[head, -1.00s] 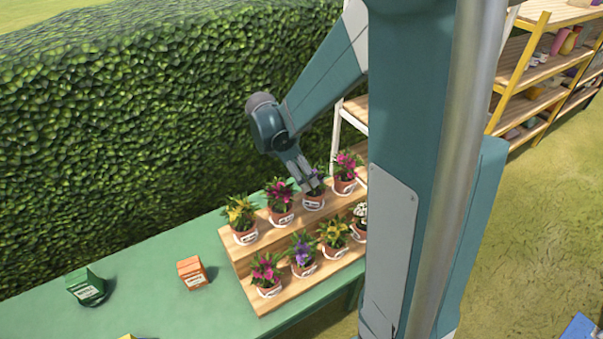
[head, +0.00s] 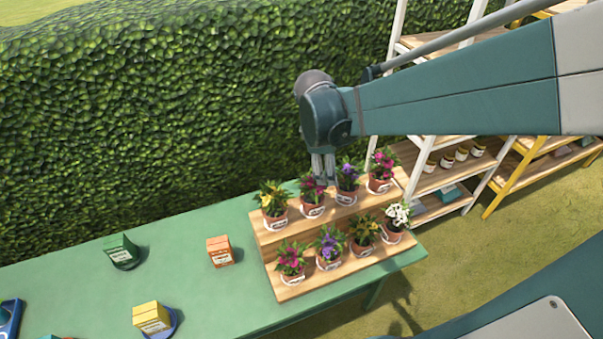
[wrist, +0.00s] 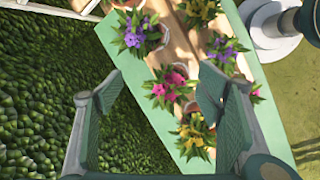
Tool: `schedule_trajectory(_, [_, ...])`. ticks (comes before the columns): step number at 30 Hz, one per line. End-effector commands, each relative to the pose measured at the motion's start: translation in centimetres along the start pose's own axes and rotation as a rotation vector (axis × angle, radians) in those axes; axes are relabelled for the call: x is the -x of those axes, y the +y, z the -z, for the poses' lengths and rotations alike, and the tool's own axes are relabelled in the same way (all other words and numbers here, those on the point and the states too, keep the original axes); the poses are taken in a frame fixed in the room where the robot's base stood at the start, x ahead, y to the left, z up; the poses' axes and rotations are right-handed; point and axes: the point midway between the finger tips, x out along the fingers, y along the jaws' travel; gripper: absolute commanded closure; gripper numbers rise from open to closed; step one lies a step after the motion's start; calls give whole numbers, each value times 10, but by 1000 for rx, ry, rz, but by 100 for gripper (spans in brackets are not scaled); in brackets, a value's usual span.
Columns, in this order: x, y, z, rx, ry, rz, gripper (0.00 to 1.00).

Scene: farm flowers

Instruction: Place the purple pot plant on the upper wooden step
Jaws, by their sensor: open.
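A purple pot plant (head: 347,179) in a terracotta pot stands upright on the upper wooden step (head: 270,236), between two magenta plants. It also shows near the top of the wrist view (wrist: 138,38). A second purple plant (head: 329,243) stands on the lower step (head: 306,287). My gripper (head: 323,178) is open and empty, pointing down just behind the upper row. In the head view its fingers show between the upper purple plant and the magenta plant (head: 312,197) left of it. In the wrist view that magenta plant (wrist: 171,86) shows between the open fingers (wrist: 159,92).
Yellow (head: 271,200) and magenta plants (head: 381,171) fill the upper step's ends. Magenta, yellow and white plants (head: 396,217) share the lower step. Seed boxes (head: 220,252) stand on the green table (head: 190,260) at left. A hedge (head: 170,110) lies behind; shelves (head: 440,180) stand right.

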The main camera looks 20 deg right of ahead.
Motion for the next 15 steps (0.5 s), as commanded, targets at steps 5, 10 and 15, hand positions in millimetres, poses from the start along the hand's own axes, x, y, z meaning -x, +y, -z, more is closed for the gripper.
schedule_trajectory(5, [23,-18,2,-122,58,-27,34])
schedule_trajectory(10, [42,-34,4,-241,117,-45,34])
schedule_trajectory(15, [60,-51,6,-360,177,-56,34])
